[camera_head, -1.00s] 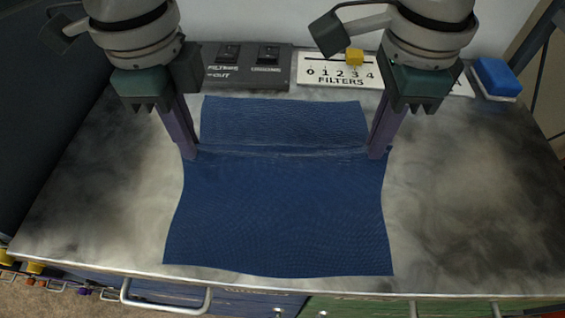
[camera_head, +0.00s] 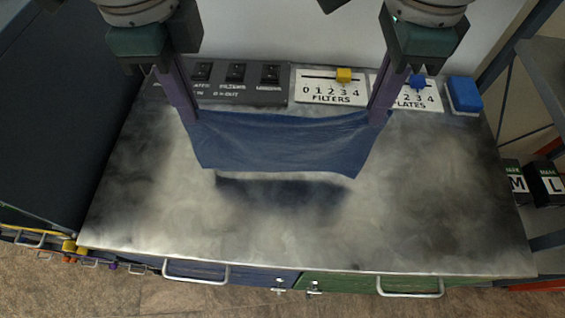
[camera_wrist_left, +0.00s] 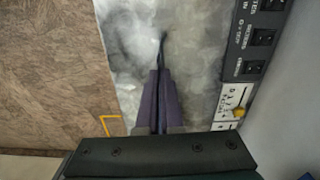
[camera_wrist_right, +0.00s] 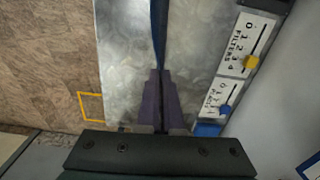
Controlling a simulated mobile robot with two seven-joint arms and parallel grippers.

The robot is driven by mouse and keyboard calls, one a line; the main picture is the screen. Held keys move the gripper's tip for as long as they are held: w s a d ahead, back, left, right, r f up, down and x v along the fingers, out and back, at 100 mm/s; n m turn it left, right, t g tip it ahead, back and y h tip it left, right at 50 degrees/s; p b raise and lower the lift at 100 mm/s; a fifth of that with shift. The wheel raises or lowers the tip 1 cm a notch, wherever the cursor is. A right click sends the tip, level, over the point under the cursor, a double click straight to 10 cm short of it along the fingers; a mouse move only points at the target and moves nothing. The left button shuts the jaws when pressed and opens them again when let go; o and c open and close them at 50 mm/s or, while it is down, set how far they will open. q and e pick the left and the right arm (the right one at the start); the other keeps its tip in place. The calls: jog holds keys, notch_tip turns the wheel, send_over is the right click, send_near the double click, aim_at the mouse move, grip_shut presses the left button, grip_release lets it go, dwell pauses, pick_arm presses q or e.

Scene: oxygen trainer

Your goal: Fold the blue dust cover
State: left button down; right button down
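The blue dust cover (camera_head: 280,143) hangs between my two grippers above the metal bench top, with a dark shadow below its lower edge. My left gripper (camera_head: 193,118) is shut on the cover's upper left corner; its fingers (camera_wrist_left: 161,72) are together in the left wrist view. My right gripper (camera_head: 378,118) is shut on the upper right corner. In the right wrist view its fingers (camera_wrist_right: 160,75) are together, with the cover edge-on as a thin blue strip (camera_wrist_right: 159,35) beyond them.
The bench top (camera_head: 430,190) is clear around the cover. Along its back stand a switch panel (camera_head: 240,88), a filters slider (camera_head: 335,88), a plates slider (camera_head: 412,95) and a blue block (camera_head: 464,93). Drawer handles (camera_head: 195,271) line the front. A shelf with boxes (camera_head: 540,180) is at right.

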pick_arm(q)
jog(key=shift+r, duration=0.6)
pick_arm(e)
jog(key=shift+r, duration=0.6)
pick_arm(q)
jog(key=shift+f, duration=0.1)
pick_arm(e)
jog(key=shift+f, duration=0.1)
